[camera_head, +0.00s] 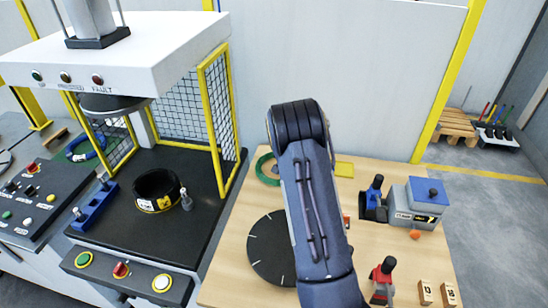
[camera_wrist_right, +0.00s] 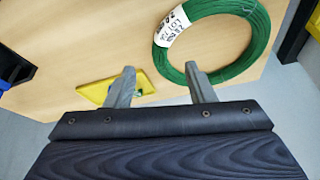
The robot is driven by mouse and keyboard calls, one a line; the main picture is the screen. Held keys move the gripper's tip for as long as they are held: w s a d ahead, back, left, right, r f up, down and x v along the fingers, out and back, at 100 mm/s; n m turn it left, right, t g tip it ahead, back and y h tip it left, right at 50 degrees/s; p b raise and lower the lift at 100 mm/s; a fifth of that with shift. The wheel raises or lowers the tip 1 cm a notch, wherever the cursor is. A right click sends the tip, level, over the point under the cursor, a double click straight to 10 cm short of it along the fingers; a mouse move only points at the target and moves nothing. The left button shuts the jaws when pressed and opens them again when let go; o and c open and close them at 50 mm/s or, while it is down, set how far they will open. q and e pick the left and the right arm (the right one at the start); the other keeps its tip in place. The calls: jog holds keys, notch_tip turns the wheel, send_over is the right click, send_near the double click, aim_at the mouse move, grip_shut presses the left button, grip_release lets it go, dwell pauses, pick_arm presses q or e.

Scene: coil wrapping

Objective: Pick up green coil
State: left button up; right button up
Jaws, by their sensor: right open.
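The green coil (camera_wrist_right: 230,73) is a ring with a white handwritten tag, lying on the wooden table (camera_wrist_right: 95,45) in the right wrist view. In the head view the coil (camera_head: 263,170) shows at the table's far left side, partly hidden by my right arm. My right gripper (camera_wrist_right: 160,72) is open with nothing between its fingers. In the wrist view its right finger overlaps the coil's lower left edge; I cannot tell if they touch. The left finger is beside a yellow piece (camera_wrist_right: 98,92). My right gripper is hidden behind my arm in the head view. My left gripper is not in view.
A black round disc (camera_head: 268,250) lies on the near table. A grey-blue device (camera_head: 418,205) and a red-handled tool (camera_head: 382,275) stand at the right. A press with yellow-framed mesh guards (camera_head: 213,110) and a black ring (camera_head: 157,190) stands at the left.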

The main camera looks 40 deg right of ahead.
jog(key=f, duration=0.1)
jog(key=w+d+f, duration=0.1)
jog(key=shift+w+d+f+b, duration=0.2)
jog(key=shift+f+b, duration=0.15)
jog(key=shift+d+f, duration=0.25)
jog(key=shift+f, duration=0.05)
jog(key=x, duration=0.2)
jog(key=b+x, duration=0.1)
jog(key=x, duration=0.1)
jog(key=shift+d+f, duration=0.25)
jog(key=shift+d, duration=0.3)
grip_shut()
jog(key=shift+r, duration=0.15)
